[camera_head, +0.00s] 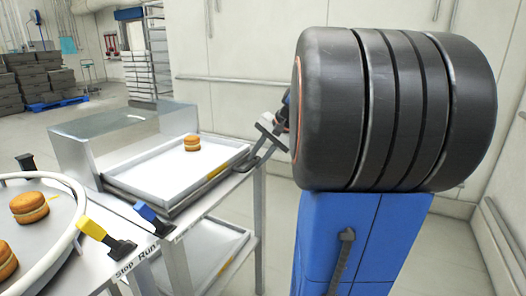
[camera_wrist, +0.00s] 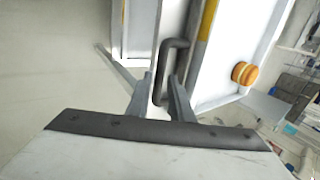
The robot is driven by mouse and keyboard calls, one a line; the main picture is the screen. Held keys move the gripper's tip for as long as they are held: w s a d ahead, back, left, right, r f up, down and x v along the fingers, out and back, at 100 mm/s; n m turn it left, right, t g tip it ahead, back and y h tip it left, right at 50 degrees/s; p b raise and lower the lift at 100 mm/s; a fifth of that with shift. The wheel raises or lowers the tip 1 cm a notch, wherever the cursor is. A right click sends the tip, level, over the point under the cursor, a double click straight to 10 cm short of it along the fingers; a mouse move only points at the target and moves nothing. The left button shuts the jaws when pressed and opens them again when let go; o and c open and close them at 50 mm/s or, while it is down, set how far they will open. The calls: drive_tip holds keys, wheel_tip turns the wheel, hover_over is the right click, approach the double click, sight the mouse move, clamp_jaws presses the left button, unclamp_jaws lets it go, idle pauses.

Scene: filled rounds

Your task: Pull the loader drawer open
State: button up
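The loader drawer (camera_head: 150,178) is a shallow white tray with a yellow strip on its right edge. The round also shows there (camera_wrist: 244,73). In the head view my gripper (camera_head: 268,137) is at the handle, partly hidden behind my arm.
A yellow-tipped lever (camera_head: 92,229) and a blue-tipped lever (camera_head: 150,214) stand on the table by the "Stop" and "Run" labels. A round plate (camera_head: 60,235) with more rounds is at the lower left.

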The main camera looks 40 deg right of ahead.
drive_tip(key=v, duration=1.7)
drive_tip(key=shift+s+r, duration=0.1)
drive_tip(key=shift+r, duration=0.05)
drive_tip(key=s+a+f+n+g+h, duration=0.1)
drive_tip(key=a+f+n, duration=0.2)
drive_tip(key=a+f, duration=0.45)
drive_tip(key=s+a+f+n+g, duration=0.1)
drive_tip(key=a+f+n, duration=0.25)
drive_tip(key=a, duration=0.75)
drive_tip(key=s+a+f+n, duration=0.3)
drive_tip(key=s+a+f, duration=0.1)
drive_tip(key=f, duration=0.3)
drive_tip(key=s+a+f+n+h, duration=0.1)
drive_tip(key=s+a+f+n, duration=0.3)
drive_tip(key=f, duration=0.3)
drive_tip(key=shift+s+a+f+t, duration=0.3)
drive_tip(key=shift+s+a, duration=0.15)
drive_tip(key=shift+a, duration=0.4)
drive_tip(key=shift+r, duration=0.1)
